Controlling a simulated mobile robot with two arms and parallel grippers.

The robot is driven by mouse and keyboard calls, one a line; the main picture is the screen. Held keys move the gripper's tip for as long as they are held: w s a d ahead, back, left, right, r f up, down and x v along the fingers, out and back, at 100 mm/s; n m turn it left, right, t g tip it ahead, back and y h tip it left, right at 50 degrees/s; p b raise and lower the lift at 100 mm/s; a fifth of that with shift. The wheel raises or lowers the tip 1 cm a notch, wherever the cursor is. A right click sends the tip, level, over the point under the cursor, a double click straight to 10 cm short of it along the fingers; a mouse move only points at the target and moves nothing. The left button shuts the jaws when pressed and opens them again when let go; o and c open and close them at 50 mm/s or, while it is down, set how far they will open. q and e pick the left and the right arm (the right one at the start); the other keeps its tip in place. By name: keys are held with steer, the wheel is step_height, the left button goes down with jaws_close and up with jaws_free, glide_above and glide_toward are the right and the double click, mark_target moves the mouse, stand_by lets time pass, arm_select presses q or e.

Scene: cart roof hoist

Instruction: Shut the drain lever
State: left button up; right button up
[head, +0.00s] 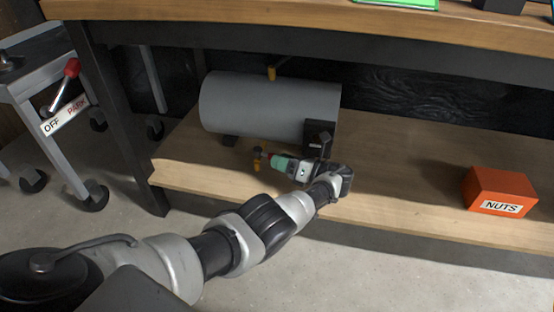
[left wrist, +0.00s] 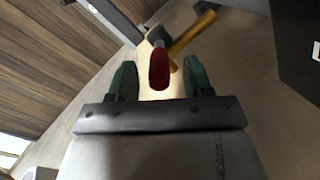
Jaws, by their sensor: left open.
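The drain lever has a red grip (left wrist: 159,68) and sits beside a yellow pipe (left wrist: 194,32) in the left wrist view. In the head view the small yellow drain fitting (head: 257,159) is under the left part of the grey tank (head: 255,104). My left gripper (head: 272,162) is low at the shelf's front, just right of that fitting. Its green fingers are open, and in the left wrist view the red grip shows between them (left wrist: 160,80). I cannot tell whether they touch it. My right gripper is not in view.
The tank lies on a wooden lower shelf (head: 400,160) beneath a workbench top (head: 300,20). An orange NUTS box (head: 499,190) stands at the right. A wheeled cart (head: 35,85) at the left has a red-knobbed lever (head: 66,80) above an OFF/PARK label. The shelf between gripper and box is clear.

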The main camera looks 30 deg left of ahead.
arm_select(q)
steer(key=d+b, duration=0.1)
steer(key=d, duration=0.1)
steer(key=d+b, duration=0.1)
steer(key=d, duration=0.2)
steer(key=d+b, duration=0.1)
steer(key=d, duration=0.2)
steer(key=shift+w+f, duration=0.2)
steer(key=shift+f, duration=0.05)
steer(key=shift+d+r+b, duration=0.2)
steer(key=shift+d+b, duration=0.1)
steer(key=shift+d, duration=0.15)
steer(key=shift+c, duration=0.2)
